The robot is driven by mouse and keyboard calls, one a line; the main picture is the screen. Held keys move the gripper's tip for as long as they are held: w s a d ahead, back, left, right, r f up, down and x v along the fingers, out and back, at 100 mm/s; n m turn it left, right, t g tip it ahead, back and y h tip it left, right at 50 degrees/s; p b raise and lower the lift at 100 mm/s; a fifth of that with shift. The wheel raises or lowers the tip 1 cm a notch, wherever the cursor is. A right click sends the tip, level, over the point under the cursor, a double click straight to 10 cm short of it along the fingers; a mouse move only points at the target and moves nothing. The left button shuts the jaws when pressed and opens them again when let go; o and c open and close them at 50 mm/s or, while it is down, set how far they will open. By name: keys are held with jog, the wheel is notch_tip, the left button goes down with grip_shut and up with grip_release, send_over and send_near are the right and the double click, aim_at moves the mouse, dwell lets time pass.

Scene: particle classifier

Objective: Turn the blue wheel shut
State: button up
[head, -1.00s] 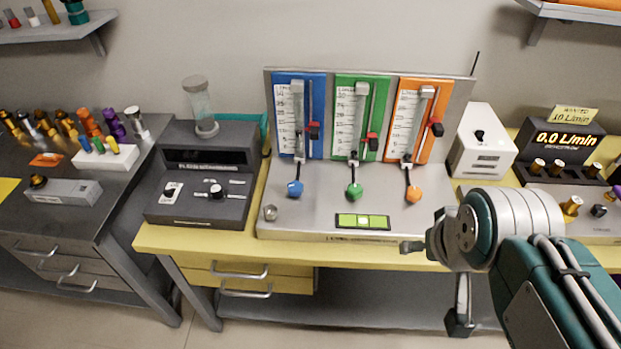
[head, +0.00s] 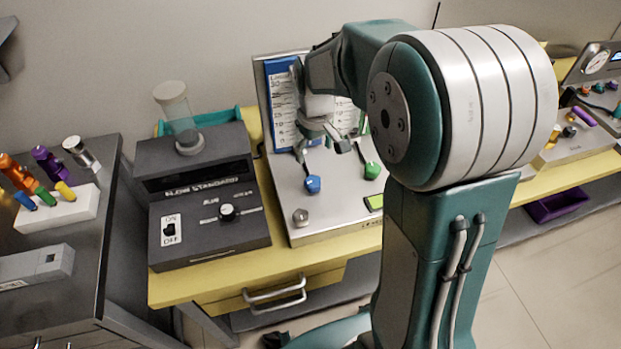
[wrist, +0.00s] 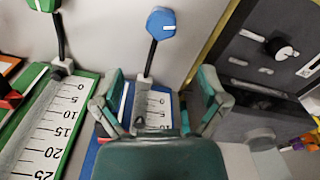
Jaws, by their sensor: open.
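The blue wheel (head: 312,185) sits at the bottom of the blue flow panel (head: 279,92), on the grey sloped base. In the wrist view the blue wheel (wrist: 161,23) shows at the top centre, with a white mark on its face and a dark stem below it. My gripper (head: 322,138) hangs in front of the blue panel, above the wheel and apart from it. In the wrist view my gripper's (wrist: 161,88) two fingers are spread wide, with nothing between their tips but the panel behind. My arm hides the orange panel.
The green wheel (head: 371,171) is close to the right of the blue one. A dark flow standard box (head: 205,222) with a glass tube stands to the left. A small round knob (head: 300,217) is on the base, near its front edge.

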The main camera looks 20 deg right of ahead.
aim_at(313, 180)
jog(key=shift+d+f, duration=0.15)
jog(key=shift+f, duration=0.25)
jog(key=f, duration=0.5)
jog(key=a+f, duration=0.1)
jog(key=f, duration=0.2)
jog(key=shift+f, duration=0.25)
jog(key=shift+d+f, duration=0.2)
jog(key=shift+f, duration=0.45)
jog(key=shift+d, duration=0.15)
jog(key=c, duration=1.1)
